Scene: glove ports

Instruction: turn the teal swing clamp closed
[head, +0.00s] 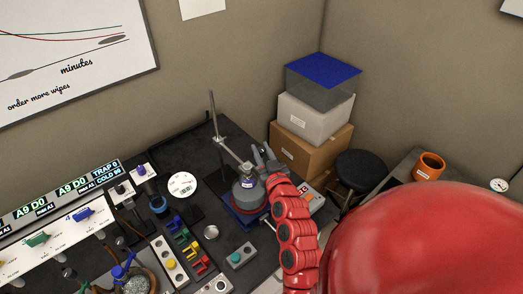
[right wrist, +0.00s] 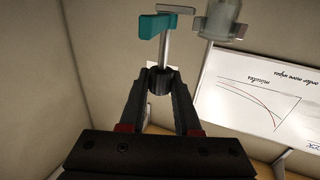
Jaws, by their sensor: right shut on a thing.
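The teal swing clamp (right wrist: 154,25) shows at the top of the right wrist view, with a pale metal plate beside it. A bright steel rod runs from it to a dark round knob (right wrist: 156,80). My right gripper (right wrist: 160,78) is shut on that knob, one dark finger on each side. In the head view, my right gripper (head: 264,157) is beside the stand's arm, above the grey vessel (head: 247,193). I cannot make out the teal clamp in the head view. My left gripper is not in view.
A metal stand rod (head: 213,115) rises just left of my right gripper. Stacked boxes (head: 318,115) stand behind it, and a black stool (head: 361,168) stands to the right. Coloured clips (head: 185,240) and a grey button box (head: 241,256) are on the dark bench.

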